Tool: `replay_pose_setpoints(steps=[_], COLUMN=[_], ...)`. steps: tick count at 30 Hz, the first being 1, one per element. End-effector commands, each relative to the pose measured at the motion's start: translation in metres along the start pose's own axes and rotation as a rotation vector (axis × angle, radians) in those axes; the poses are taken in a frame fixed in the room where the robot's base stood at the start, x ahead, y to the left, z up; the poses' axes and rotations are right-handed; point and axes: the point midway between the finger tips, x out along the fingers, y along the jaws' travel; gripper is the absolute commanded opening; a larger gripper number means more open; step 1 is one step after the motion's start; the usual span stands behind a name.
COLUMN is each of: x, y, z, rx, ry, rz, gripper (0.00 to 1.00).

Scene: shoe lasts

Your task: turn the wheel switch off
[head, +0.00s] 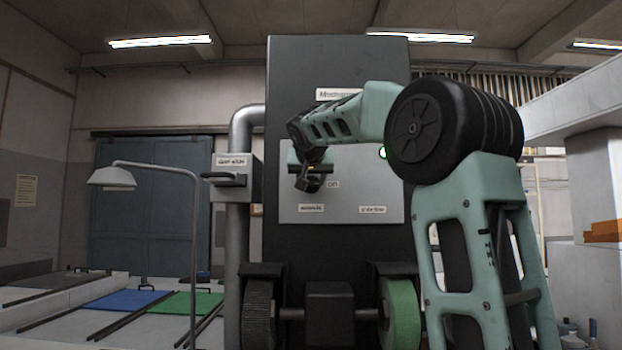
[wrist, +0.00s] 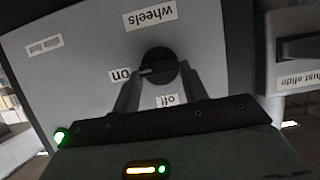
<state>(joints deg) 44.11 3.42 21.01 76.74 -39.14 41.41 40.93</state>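The wheel switch is a round black knob (wrist: 158,68) with a raised grip on a grey panel, under my gripper in the wrist view. That view is upside down, with a "wheels" label (wrist: 150,14) by the knob. The grip's pale mark points at the "on" label (wrist: 121,75); the "off" label (wrist: 167,100) is at another side. My gripper (wrist: 158,78) is open, one finger on each side of the knob; contact is unclear. In the head view my gripper (head: 308,182) is at the panel (head: 350,165) and hides the knob.
A green lamp (head: 383,153) is lit on the panel. A dust slide box with a handle (head: 226,180) is left of the machine. A black wheel (head: 258,313) and a green wheel (head: 403,313) are below. A desk lamp (head: 112,178) stands left.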

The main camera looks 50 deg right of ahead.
Motion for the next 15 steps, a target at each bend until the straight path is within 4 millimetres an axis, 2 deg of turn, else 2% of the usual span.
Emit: replay_pose_setpoints(steps=[8, 15], x=[-0.0001, -0.0001], y=[0.0, -0.0034], z=[0.0001, 0.0003], rx=[-0.019, -0.123], ry=[-0.001, 0.001], rz=[0.01, 0.05], gripper=[0.21, 0.21])
